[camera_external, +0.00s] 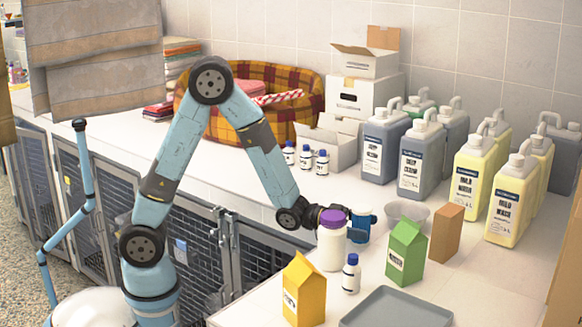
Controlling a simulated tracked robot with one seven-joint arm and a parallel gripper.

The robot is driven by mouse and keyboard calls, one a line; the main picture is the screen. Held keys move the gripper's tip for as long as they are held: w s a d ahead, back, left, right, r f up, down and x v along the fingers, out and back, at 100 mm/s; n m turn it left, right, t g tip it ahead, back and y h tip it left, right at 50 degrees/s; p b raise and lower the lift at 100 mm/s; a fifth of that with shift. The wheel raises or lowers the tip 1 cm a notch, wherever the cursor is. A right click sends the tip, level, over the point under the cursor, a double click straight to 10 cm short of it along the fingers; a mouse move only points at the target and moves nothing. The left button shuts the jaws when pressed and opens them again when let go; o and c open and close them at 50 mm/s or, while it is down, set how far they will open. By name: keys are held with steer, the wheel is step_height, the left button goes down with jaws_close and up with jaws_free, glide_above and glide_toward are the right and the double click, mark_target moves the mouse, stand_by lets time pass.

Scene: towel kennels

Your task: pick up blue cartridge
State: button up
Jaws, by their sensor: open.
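My gripper (367,222) is low over the counter, at the end of my arm, which reaches in from the left. It is open, and its inner part is hidden behind a white jar with a purple lid (332,247).
A small white bottle (351,273), yellow carton (304,290), green carton (406,252), brown block (446,232), bowl (408,211) and grey tray (398,308) crowd around. Large jugs (422,160) stand behind. A plaid basket (270,85) sits farther back. Kennel doors (195,262) lie below the counter edge.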

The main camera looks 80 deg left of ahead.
steer(key=c, duration=1.1)
steer(key=shift+r, duration=0.1)
